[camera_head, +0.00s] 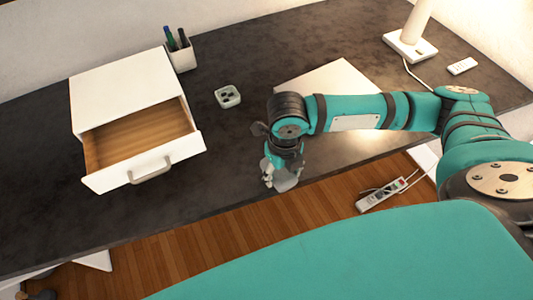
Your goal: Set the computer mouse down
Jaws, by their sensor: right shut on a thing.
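My right gripper (281,172) points down over the front part of the dark desk (225,180), near its front edge. It is shut on a small grey thing, the computer mouse (287,181), which is mostly hidden by the gripper. I cannot tell whether the mouse touches the desk top. My left gripper is not in view.
A white drawer unit (125,92) with its empty drawer (145,172) pulled open stands at left. Behind are a pen cup (183,57), small dish (227,97), lamp base (410,46) and remote-like object (462,66). A pale sheet (325,80) lies behind my arm.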

